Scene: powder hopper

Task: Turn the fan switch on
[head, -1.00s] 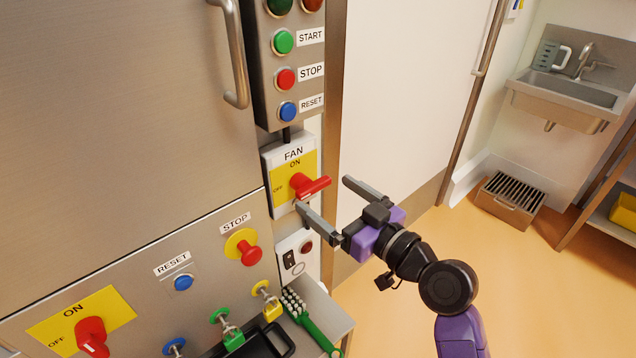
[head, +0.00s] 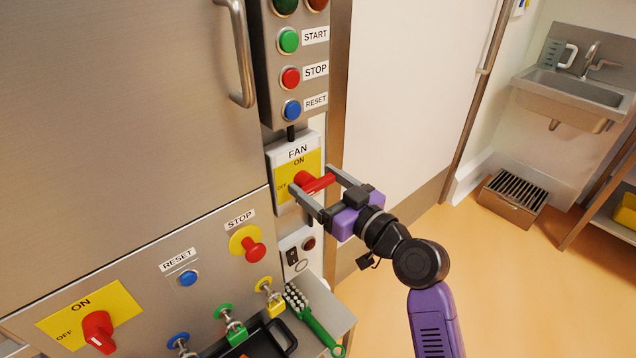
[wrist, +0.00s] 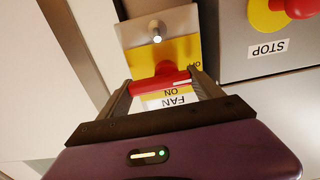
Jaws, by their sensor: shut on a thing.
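The fan switch is a red rotary handle (head: 317,183) on a yellow plate (head: 284,189) marked ON at the top and OFF at the left, in a white box labelled FAN. In the head view the handle's grip points right and slightly up. My gripper (head: 312,180) reaches the box from the right, with one finger on each side of the handle. In the wrist view, where the labels appear upside down, the red handle (wrist: 158,82) lies between my two dark fingers, and the gripper is shut on it. Part of the yellow plate behind the fingers is hidden.
A START, STOP and RESET button panel (head: 289,70) is above the fan box. A red STOP button (head: 253,250) on yellow is at lower left. A second red rotary switch (head: 98,330) is at far lower left. A green brush (head: 318,325) lies below. Open floor is at right.

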